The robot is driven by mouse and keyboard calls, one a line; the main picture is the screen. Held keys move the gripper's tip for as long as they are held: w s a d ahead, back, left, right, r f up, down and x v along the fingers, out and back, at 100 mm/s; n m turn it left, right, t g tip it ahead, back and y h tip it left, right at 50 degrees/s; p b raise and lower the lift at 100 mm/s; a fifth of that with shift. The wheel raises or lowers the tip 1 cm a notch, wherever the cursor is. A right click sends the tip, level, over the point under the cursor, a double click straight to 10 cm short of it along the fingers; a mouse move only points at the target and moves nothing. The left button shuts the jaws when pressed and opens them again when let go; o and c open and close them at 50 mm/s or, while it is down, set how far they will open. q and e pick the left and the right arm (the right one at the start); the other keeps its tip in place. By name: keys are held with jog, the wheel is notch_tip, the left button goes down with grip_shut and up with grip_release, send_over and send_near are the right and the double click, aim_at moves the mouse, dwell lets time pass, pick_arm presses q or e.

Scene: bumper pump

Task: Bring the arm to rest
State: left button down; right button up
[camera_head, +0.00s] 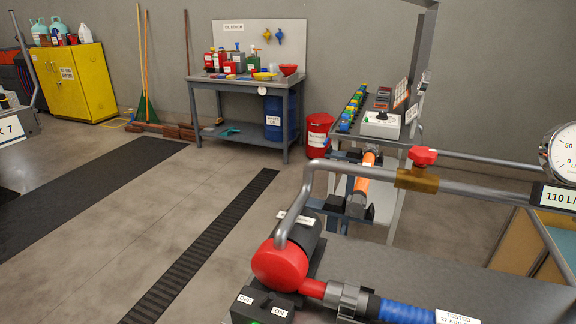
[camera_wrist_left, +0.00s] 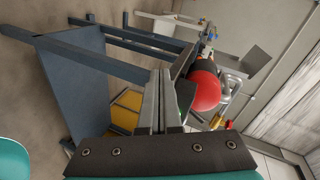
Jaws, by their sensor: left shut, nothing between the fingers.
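In the left wrist view my left gripper (camera_wrist_left: 166,82) points up the picture. Its two grey fingers lie together, shut with nothing between them. Behind the fingers, slightly right, is a round red object (camera_wrist_left: 205,90), with a blue-grey table frame (camera_wrist_left: 75,85) on the left. I cannot tell the gap from the fingers to either. The wrist view is turned on its side. I cannot make out either gripper in the head view. My right gripper shows in neither view.
In the head view a red-ended pump (camera_head: 280,265) stands close in front on a grey top (camera_head: 480,290), with a blue hose (camera_head: 405,310), a pipe with a red knob (camera_head: 422,156) and a gauge (camera_head: 565,155). A workbench (camera_head: 245,85) stands behind.

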pick_arm(q)
jog(key=s+a+f+n+g+y, duration=0.1)
jog(key=s+f+n+y, duration=0.1)
jog(key=s+f+n, duration=0.3)
jog(key=s+a+f+n+g+y, duration=0.1)
jog(key=s+f+n+y, duration=0.1)
jog(key=f, duration=0.5)
jog(key=s+d+f+n+g, duration=0.3)
jog(key=s+f, duration=0.2)
jog(key=s, duration=0.3)
jog(key=s+d+f+n+g+y, duration=0.1)
jog(key=s+d+f+n+g, duration=0.2)
jog(key=s, duration=0.6)
jog(key=s+d+f+n+g, duration=0.3)
jog(key=s+d+f+n, duration=0.1)
jog(key=s+f, duration=0.4)
jog(key=shift+s+g+y, duration=0.3)
jog(key=shift+s+g, duration=0.1)
jog(key=shift+s, duration=0.15)
